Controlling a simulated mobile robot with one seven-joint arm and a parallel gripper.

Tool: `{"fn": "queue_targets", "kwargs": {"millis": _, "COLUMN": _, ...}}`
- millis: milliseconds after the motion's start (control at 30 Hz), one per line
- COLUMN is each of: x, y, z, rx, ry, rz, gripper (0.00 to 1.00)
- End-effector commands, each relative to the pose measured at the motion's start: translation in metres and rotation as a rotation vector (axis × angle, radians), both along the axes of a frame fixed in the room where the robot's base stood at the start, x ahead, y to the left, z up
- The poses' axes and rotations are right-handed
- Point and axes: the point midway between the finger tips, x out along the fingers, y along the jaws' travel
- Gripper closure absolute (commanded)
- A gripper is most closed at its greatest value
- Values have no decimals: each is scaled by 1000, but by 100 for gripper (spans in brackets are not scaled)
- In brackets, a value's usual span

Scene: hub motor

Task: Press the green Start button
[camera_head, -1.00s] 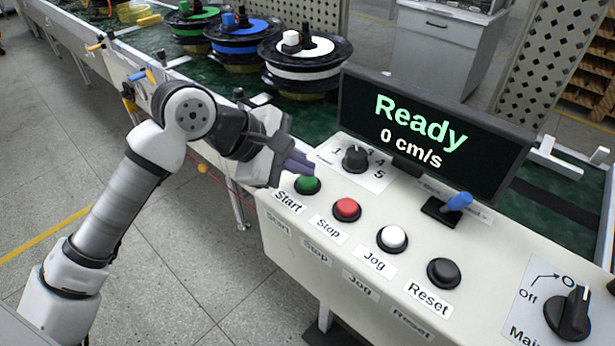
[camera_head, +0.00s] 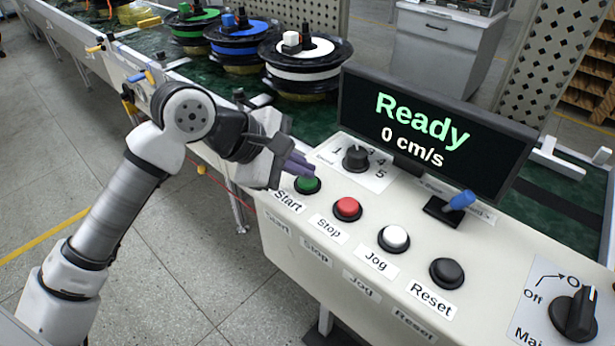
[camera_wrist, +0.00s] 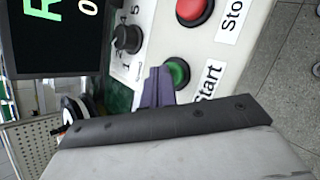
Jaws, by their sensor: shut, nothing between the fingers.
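The green Start button (camera_head: 307,184) sits at the left end of the button row on the pale control panel (camera_head: 345,262). It also shows in the wrist view (camera_wrist: 178,73), just beyond the fingertips. My gripper (camera_head: 308,166) is shut and empty, its purple fingers close above and beside the green button. In the wrist view the fingertips (camera_wrist: 160,72) lie beside the button and overlap its edge; I cannot tell whether they touch it. The display (camera_head: 430,135) reads "Ready" and "0 cm/s".
A red Stop button (camera_head: 347,208), a white Jog button (camera_head: 393,238) and a black Reset button (camera_head: 447,272) follow to the right. A speed knob (camera_head: 356,158) stands behind. A blue-tipped lever (camera_head: 459,201) and a mains switch (camera_head: 575,313) are further right. Hub motors (camera_head: 305,65) stand on the conveyor.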

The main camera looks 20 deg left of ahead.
Motion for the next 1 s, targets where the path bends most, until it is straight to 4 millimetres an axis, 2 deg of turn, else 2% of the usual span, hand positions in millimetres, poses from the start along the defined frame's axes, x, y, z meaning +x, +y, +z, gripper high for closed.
{"fn": "queue_targets", "kwargs": {"millis": 767, "x": 0, "y": 0, "z": -4, "rx": 1, "ry": 2, "rz": -1, "gripper": 100}}
{"fn": "queue_targets", "kwargs": {"millis": 1000, "x": 0, "y": 0, "z": 3, "rx": 2, "ry": 1, "rz": -1, "gripper": 100}}
